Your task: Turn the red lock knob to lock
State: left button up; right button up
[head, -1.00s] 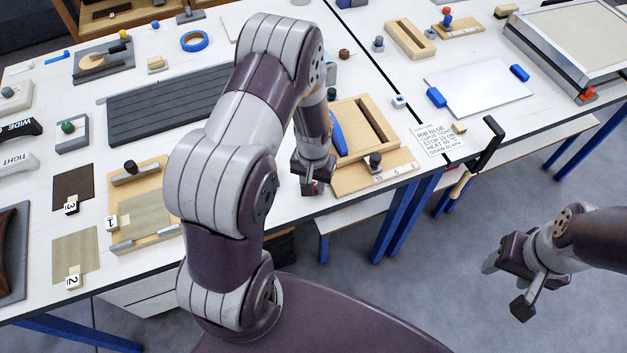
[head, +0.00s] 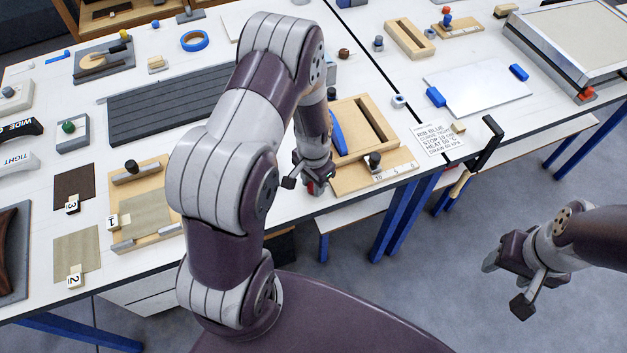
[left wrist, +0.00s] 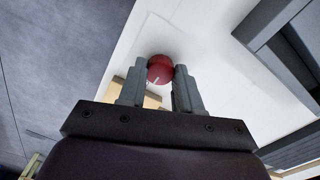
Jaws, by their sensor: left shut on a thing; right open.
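The red lock knob (left wrist: 160,66) shows in the left wrist view, round and dark red with a pale line on its face. It sits between the fingertips of my left gripper (left wrist: 159,82), which is shut on it. In the head view my left gripper (head: 309,184) is low at the front edge of the white table, left of a wooden fixture, and mostly hides the knob. My right gripper (head: 518,284) is open and empty over the floor at the right.
The wooden fixture (head: 345,183) with a slot and a dark knob (head: 374,161) stands just right of my left gripper. A black-and-wood clamp (head: 487,145) grips the table edge. A dark ribbed panel (head: 165,105) lies behind my left arm.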

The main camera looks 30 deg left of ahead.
pick_arm(q)
jog(key=shift+w+r, duration=0.1)
jog(key=shift+w, duration=0.05)
jog(key=o, duration=1)
jog(key=shift+o, duration=0.2)
notch_tip(320, 180, up, 13)
jog(key=b, duration=0.1)
jog(key=shift+f+b, duration=0.2)
jog(key=shift+b, duration=0.2)
jog(key=s+d+r+n, duration=0.1)
jog(key=s+d, duration=0.1)
jog(key=s, duration=0.3)
jog(key=s+d+r+n+t, duration=0.1)
jog(key=s+d+n, duration=0.1)
jog(key=s+d, duration=0.1)
jog(key=shift+s+r+n, duration=0.3)
jog(key=shift+s+r, duration=0.05)
jog(key=shift+s, duration=0.5)
